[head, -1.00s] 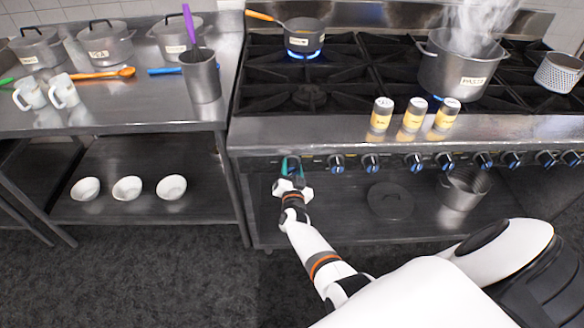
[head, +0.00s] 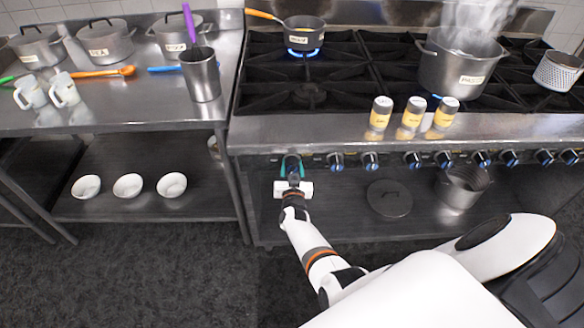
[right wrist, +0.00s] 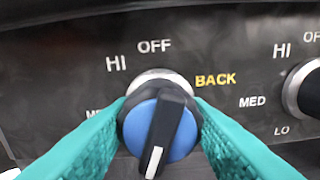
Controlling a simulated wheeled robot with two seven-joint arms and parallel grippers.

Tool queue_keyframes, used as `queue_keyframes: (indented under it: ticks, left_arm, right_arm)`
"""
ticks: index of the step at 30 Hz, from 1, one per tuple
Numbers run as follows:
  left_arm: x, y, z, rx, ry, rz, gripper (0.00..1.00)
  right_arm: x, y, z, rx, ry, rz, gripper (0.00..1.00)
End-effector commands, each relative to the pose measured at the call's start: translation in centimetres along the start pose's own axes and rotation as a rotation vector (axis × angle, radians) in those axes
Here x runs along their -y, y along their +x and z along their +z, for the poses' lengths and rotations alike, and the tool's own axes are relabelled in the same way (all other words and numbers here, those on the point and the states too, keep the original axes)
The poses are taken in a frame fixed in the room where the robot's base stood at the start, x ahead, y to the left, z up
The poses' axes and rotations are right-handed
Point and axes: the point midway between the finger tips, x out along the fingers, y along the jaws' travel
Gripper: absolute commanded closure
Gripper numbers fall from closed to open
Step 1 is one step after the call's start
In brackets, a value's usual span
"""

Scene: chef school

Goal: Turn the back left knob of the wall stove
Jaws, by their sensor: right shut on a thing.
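The wall stove (head: 400,127) fills the right half of the head view, with a row of blue and black knobs along its front. My right gripper (head: 291,168) is at the leftmost knob, on the front panel. In the right wrist view its two teal fingers (right wrist: 160,125) are closed on either side of this knob (right wrist: 172,130). The knob's white pointer line points down and slightly left. The panel beside it reads "HI", "OFF", "BACK" and "MED"; the lower part of the dial is hidden. My left gripper is not in view.
A lit burner at the back left carries a small pan (head: 303,35) with an orange handle. A steaming pot (head: 455,66) stands further right. Three spice jars (head: 412,115) stand on the front ledge. A steel counter (head: 120,118) with pots and mugs is at left.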

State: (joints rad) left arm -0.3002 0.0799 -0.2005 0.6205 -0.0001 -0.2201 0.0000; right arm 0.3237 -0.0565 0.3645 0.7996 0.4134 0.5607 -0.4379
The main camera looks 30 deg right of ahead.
Motion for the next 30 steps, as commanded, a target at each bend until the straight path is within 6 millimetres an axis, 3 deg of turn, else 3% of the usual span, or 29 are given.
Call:
queue_keyframes:
  ticks: [7,8,11,22,30]
  left_arm:
    - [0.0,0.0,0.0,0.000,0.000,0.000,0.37]
    - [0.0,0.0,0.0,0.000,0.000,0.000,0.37]
    - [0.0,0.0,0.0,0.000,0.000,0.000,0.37]
    - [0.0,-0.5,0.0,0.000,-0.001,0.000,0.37]
    - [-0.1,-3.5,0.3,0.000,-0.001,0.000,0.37]
  right_arm:
    - [0.0,-0.1,-0.2,-0.006,0.001,0.001,0.81]
    - [0.0,-0.1,-0.2,-0.006,0.001,0.001,0.54]
    - [0.0,-0.1,-0.2,-0.004,0.001,0.001,0.37]
    - [0.0,-0.6,0.1,-0.002,0.001,0.000,0.37]
    - [-0.1,-5.5,0.4,-0.006,0.001,0.001,0.37]
